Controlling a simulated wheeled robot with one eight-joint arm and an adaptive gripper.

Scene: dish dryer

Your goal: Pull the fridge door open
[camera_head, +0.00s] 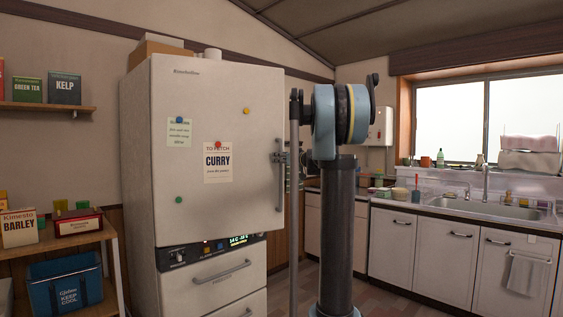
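The white fridge (135,150) stands left of centre, with its large upper door (215,110) facing me. The upright bar handle (280,195) is at the door's right edge. My gripper (279,157) shows as a small dark shape at the handle's middle, touching it or very close. My arm hides most of its body, and its fingers are too small to tell whether they are closed around the bar.
Below the door are a control panel (215,247) and a drawer with a handle (222,271). A wooden shelf with boxes (60,242) stands to the left. A counter with a sink (485,207) runs along the right. Some floor (385,295) is clear at the lower right.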

